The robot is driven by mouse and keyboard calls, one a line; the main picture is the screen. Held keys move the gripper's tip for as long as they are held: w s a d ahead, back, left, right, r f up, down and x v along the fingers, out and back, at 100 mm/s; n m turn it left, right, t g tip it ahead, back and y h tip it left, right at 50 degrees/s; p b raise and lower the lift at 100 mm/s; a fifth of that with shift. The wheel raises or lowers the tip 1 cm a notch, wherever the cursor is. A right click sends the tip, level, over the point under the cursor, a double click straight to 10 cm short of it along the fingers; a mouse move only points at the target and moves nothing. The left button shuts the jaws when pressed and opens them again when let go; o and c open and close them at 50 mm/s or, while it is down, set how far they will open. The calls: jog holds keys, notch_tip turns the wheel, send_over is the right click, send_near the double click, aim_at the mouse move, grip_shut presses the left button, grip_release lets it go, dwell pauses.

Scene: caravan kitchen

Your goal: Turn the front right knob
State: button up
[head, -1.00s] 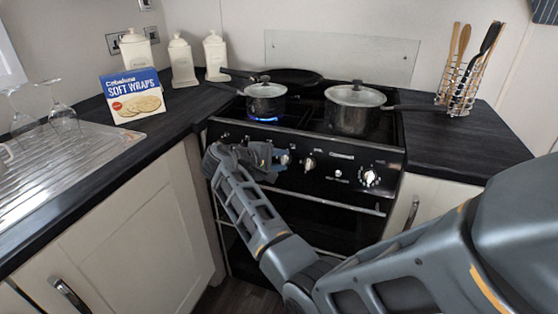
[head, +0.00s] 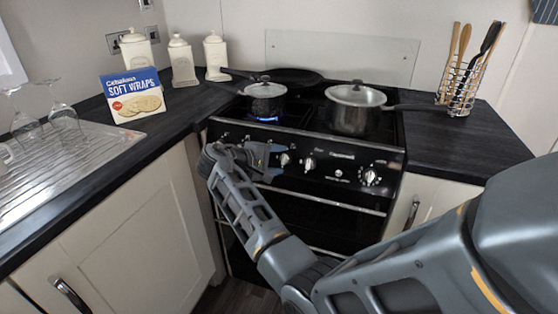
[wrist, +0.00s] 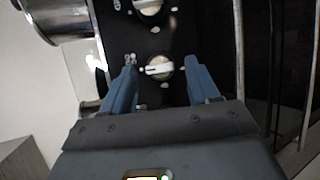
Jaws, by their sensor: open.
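The black stove's front panel carries a row of silver knobs. In the head view one knob (head: 285,159) is just right of my gripper (head: 276,161), with another knob (head: 309,163) to its right and a further knob (head: 370,178) near the panel's right end. In the wrist view my gripper (wrist: 158,76) is open, its two blue fingers apart. A knob (wrist: 159,68) with a pale pointer bar shows between the fingertips. Contact cannot be told. A second knob (wrist: 148,7) is at the top edge.
A small lidded pot (head: 265,101) stands over a blue flame (head: 266,119) at the stove's left. A larger lidded pan (head: 355,108) is at the right. The oven handle (head: 335,204) runs below the panel. Cupboards flank the stove.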

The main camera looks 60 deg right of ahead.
jog(key=v, duration=0.6)
jog(key=shift+a, duration=0.25)
jog(key=shift+w+r, duration=0.1)
